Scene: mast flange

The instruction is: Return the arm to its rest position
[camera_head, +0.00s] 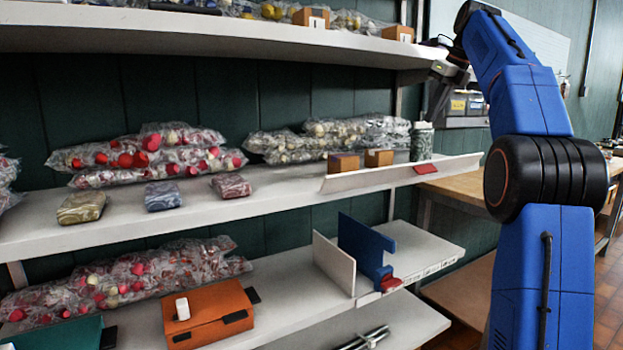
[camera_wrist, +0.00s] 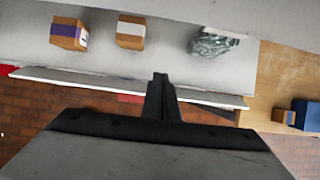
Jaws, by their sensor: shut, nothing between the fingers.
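My blue arm (camera_head: 527,100) rises at the right of the head view and bends over at the top, its far end beside the upper shelf's right end. My gripper (camera_head: 448,70) is there, small and partly hard to make out. In the wrist view my gripper (camera_wrist: 160,82) has its fingers together, with nothing between them. Behind it in that view lie the middle shelf's front lip (camera_wrist: 60,77) and the goods on that shelf. I see no contact between the fingers and these things.
The upper shelf (camera_head: 230,34) is close to my gripper. The middle shelf (camera_head: 270,188) holds two small boxes (camera_head: 343,162) (camera_head: 379,157), a green patterned canister (camera_head: 421,141) and bagged goods (camera_head: 150,152). An orange box (camera_head: 208,315) and blue bracket (camera_head: 364,247) sit lower. A wooden table (camera_head: 462,187) stands behind.

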